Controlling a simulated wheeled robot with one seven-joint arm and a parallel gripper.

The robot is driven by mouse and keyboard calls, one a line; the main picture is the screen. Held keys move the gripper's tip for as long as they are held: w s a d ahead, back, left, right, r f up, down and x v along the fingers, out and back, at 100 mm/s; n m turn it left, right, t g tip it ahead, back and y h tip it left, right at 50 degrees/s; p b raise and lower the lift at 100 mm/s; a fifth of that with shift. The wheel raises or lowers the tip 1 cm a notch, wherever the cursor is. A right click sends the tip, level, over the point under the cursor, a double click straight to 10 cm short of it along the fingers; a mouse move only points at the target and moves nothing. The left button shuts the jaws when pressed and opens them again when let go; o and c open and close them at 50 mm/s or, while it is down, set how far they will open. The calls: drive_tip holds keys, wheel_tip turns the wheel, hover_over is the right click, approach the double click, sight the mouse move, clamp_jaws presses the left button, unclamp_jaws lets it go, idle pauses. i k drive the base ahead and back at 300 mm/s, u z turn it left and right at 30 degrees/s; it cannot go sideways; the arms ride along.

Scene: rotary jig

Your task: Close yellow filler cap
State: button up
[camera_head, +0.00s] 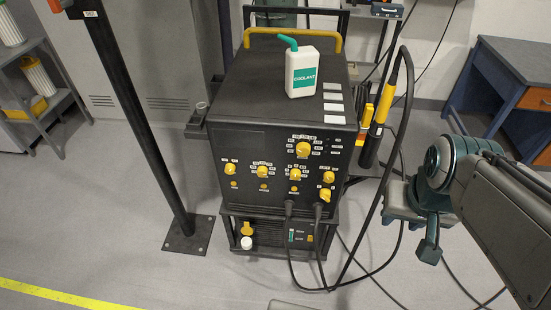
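A yellow filler cap (247,228) is low on the front of the black welding machine (228,160), at the left of its bottom unit. The cap appears raised, above a round white filler opening (247,243). Its hinge is too small to make out. My gripper (428,250) is at the end of my arm on the right, well apart from the cap and the machine. Its fingers are too unclear to show whether they are open or shut. I see nothing held in it.
A white coolant bottle (302,75) with a green spout stands on the machine. Black cables (345,270) loop from its front to the floor and the torch (379,112) at right. A dark post (140,120) stands at left. The floor in front is mostly clear.

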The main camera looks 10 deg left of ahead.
sight(247, 231)
drive_tip(key=u, duration=2.6)
drive_tip(key=i, duration=2.25)
drive_tip(key=z, duration=2.15)
